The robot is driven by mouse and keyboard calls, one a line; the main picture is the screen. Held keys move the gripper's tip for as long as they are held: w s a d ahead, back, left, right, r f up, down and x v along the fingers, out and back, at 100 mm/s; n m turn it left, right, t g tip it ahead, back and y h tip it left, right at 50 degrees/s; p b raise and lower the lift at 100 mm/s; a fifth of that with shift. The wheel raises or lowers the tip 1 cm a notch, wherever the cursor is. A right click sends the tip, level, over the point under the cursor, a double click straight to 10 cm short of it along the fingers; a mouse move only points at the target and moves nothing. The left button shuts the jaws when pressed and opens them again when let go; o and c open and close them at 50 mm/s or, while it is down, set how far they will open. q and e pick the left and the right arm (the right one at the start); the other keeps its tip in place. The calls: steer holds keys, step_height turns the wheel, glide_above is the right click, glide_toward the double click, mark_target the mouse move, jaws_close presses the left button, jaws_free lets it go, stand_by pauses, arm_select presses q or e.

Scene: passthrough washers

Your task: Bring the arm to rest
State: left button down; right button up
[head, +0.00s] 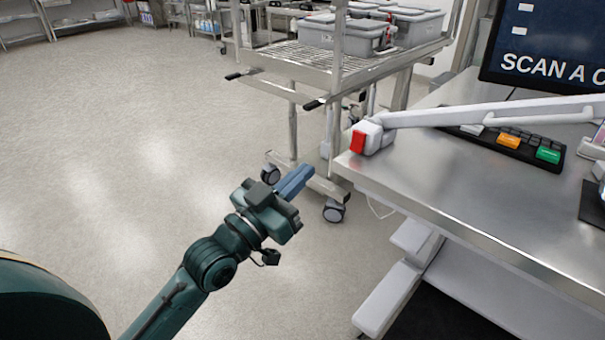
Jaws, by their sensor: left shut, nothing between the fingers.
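My left arm (190,290), dark green, reaches up from the bottom left in the head view. Its gripper (296,181) has blue fingers, pressed together with nothing between them. It hangs in the air over the floor, left of the steel counter's corner and apart from it. My right gripper is not in view.
A steel counter (480,205) fills the right side, with a red-ended white arm (480,114), a keypad (510,140) and a monitor (548,45). A wheeled cart (350,66) with grey bins (345,36) stands behind my gripper. The floor (120,130) at left is clear.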

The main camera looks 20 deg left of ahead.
arm_select(q)
steer(key=s+d+f+n+g+y, duration=0.1)
steer(key=s+d+f+g, duration=0.2)
steer(key=s+f, duration=0.6)
steer(key=s+d+f+n+g+y, duration=0.15)
steer(key=s+f+g, duration=0.25)
steer(key=s+f, duration=0.5)
steer(key=w+r+g+p, duration=0.1)
steer(key=p, duration=0.6)
steer(key=r+m+g+y+p, duration=0.1)
steer(key=p, duration=0.7)
steer(key=shift+w+r+m, duration=0.25)
steer(key=shift+w, duration=0.1)
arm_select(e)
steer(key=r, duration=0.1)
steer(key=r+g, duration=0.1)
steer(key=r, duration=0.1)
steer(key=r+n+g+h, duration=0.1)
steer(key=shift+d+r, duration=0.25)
arm_select(q)
steer(key=shift+f, duration=0.15)
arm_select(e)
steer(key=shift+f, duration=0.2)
